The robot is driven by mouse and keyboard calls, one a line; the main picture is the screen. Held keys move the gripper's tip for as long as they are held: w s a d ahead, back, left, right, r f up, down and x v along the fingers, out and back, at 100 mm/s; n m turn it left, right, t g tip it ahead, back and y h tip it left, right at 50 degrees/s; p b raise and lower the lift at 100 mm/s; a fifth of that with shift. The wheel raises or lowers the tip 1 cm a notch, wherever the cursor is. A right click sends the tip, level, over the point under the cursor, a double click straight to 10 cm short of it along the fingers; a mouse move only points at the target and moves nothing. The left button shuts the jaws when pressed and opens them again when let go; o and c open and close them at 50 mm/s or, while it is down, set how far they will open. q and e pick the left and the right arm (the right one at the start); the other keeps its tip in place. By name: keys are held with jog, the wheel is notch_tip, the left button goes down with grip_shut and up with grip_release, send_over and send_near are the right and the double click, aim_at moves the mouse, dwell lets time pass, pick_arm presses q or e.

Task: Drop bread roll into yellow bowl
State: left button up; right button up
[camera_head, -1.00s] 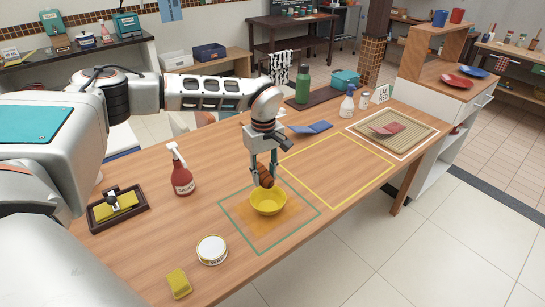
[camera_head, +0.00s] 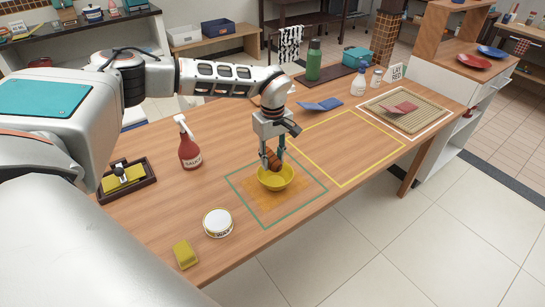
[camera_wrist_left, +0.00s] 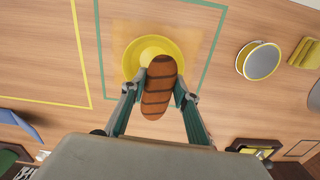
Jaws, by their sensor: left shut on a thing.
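My left gripper (camera_head: 271,158) is shut on a brown bread roll (camera_head: 273,160) with dark stripes. The roll also shows between the fingers in the left wrist view (camera_wrist_left: 159,88). The yellow bowl (camera_head: 276,182) stands on an orange square inside a green outline on the table. The gripper points down with the roll right above the bowl, its lower end at about the rim in the head view. In the wrist view the roll covers part of the bowl (camera_wrist_left: 134,60). I cannot tell whether roll and bowl touch. My right gripper is not in view.
A red sauce bottle (camera_head: 189,145), a white round tub (camera_head: 218,223), a yellow sponge (camera_head: 185,254) and a dark tray (camera_head: 145,185) stand left of the bowl. The yellow-outlined area (camera_head: 345,150) is clear. A bamboo mat (camera_head: 425,118) lies farther right.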

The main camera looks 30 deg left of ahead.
aim_at(273, 158)
pick_arm(q)
jog(key=o, duration=1.2)
jog(key=shift+r, duration=0.1)
jog(key=shift+c, duration=0.2)
notch_tip(273, 158, up, 12)
